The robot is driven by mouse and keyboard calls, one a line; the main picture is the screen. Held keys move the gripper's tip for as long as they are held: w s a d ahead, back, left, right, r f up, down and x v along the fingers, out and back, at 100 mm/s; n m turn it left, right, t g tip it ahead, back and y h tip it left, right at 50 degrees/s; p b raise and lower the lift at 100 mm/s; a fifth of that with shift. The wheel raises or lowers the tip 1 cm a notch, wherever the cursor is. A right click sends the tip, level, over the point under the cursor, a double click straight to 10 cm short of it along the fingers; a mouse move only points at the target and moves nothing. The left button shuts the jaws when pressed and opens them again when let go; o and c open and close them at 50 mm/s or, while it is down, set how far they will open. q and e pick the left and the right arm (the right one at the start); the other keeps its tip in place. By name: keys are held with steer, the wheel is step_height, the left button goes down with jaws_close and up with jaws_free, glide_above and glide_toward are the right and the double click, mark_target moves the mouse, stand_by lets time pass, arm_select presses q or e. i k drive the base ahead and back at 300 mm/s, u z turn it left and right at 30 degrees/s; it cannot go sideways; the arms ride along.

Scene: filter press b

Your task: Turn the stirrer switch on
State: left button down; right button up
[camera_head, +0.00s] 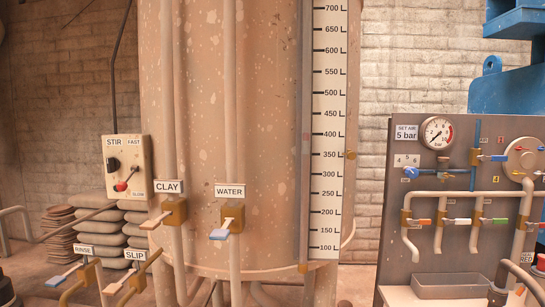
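The stirrer switch box (127,166) is a cream panel labelled STIR, left of the large tank. A black rotary knob (113,164) sits under the STIR label, and I cannot read which way it is set. To its right is a speed lever with a red knob (120,187), between the marks FAST at the top and SLOW at the bottom. The lever slants down and left, with its red end low. Neither of my grippers can be made out, and nothing touches the switch box. Dark shapes at the lower left and lower right edges are unclear.
The tank (220,110) has a litre scale (330,130). Grey sacks (103,225) stand behind. A gauge panel (460,150) with small valves and a tray (447,286) is at right.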

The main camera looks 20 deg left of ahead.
mark_target(114, 165)
steer(key=u, duration=3.65)
steer(key=i, duration=1.55)
steer(key=z, duration=3.4)
